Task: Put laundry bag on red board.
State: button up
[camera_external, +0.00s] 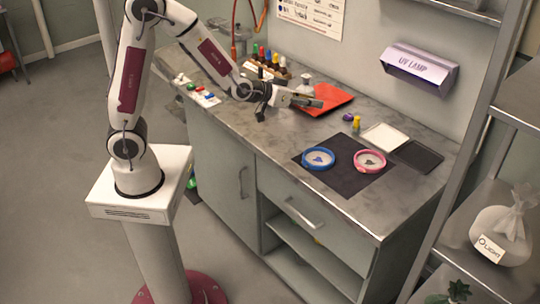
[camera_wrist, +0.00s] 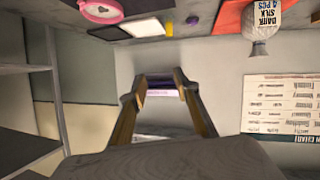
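The red board (camera_external: 338,96) lies on the counter near the wall; part of it shows at the top of the wrist view (camera_wrist: 231,14). A white laundry bag labelled "DARK SILK 4 PCS" (camera_wrist: 270,20) appears upside down beside the red area there. A small white top (camera_external: 306,79) behind my gripper may be this bag; its lower part is hidden. Another tied white bag labelled "LIGHT" (camera_external: 499,232) sits on the right shelf. My gripper (camera_external: 316,100) is above the counter, in front of the board in the outside view. In the wrist view its fingers (camera_wrist: 160,82) are apart with nothing between them.
A black mat (camera_external: 345,184) holds blue (camera_external: 318,158) and pink (camera_external: 370,161) round items. A white tray (camera_external: 385,137) and a dark tray (camera_external: 418,157) lie beyond. The UV lamp (camera_external: 420,68) projects from the wall. A rail post (camera_external: 455,160) stands before the right shelf.

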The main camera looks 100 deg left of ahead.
jog(key=s+d+r+m+g+h, duration=0.1)
jog(key=s+d+r+m+h, duration=0.15)
jog(key=s+d, duration=0.4)
jog(key=s+d+r+m+g+h, duration=0.1)
jog(key=s+d+r+m+h, duration=0.15)
jog(key=d, duration=0.75)
jog(key=s+d+m+g+h, duration=0.1)
jog(key=s+d+g, duration=0.1)
jog(key=s, duration=0.8)
jog(key=s+d+m+g, duration=0.1)
jog(key=s+d, duration=0.3)
jog(key=s, duration=0.7)
jog(key=shift+s+d+f+m+g+h, duration=0.2)
jog(key=shift+d+m+g+h, duration=0.1)
jog(key=shift+m+g+h, duration=0.15)
